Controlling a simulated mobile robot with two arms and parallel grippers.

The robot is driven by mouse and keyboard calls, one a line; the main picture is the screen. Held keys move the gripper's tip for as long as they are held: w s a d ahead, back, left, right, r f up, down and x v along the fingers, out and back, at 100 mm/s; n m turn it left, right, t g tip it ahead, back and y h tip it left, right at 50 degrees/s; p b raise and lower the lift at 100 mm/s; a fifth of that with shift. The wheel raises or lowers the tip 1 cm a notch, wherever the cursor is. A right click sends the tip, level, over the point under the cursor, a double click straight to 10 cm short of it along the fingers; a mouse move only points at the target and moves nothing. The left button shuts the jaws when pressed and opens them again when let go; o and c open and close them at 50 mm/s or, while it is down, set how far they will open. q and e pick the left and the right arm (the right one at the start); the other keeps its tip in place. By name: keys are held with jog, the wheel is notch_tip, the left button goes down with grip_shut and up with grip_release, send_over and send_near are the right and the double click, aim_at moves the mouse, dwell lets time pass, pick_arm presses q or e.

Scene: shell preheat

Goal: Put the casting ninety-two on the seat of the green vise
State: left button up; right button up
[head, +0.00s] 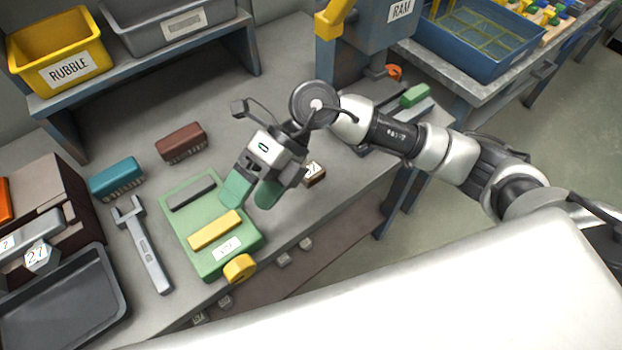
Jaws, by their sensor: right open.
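The green vise (252,238) lies on the grey bench, with a dark bar, a yellow bar and a yellow knob at its front. The green surface between the bars shows bare. My right gripper (250,197) is open and empty, its two green fingertips apart over the vise's right side. A small brown block with a white label (314,172) sits on the bench just right of the gripper, partly hidden by it. Its number is only partly readable, so I cannot be sure it is the casting ninety-two. My left gripper is not in view.
A grey wrench (147,246) lies left of the vise. Teal (117,178) and maroon (182,142) blocks stand behind it. A tray (62,305) and a block labelled 27 (40,258) are at lower left. The bench's back middle is clear.

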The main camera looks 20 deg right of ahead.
jog(key=w+d+f+t+h+b, duration=0.1)
jog(key=w+d+f+t+h, duration=0.3)
jog(key=w+d+h, duration=0.25)
jog(key=m+t+h, duration=0.2)
jog(key=h, duration=0.1)
send_over(311, 170)
jog(key=f, duration=0.4)
jog(key=shift+s+a, duration=0.25)
jog(key=shift+a, duration=0.05)
jog(key=f, duration=0.5)
jog(key=shift+w+d+f+p, duration=0.2)
jog(key=shift+d+f+p, duration=0.1)
jog(key=shift+f+p, duration=0.1)
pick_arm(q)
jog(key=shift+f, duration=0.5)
pick_arm(e)
jog(key=shift+r, duration=0.1)
jog(key=c, duration=1.1)
jog(key=shift+r, duration=0.1)
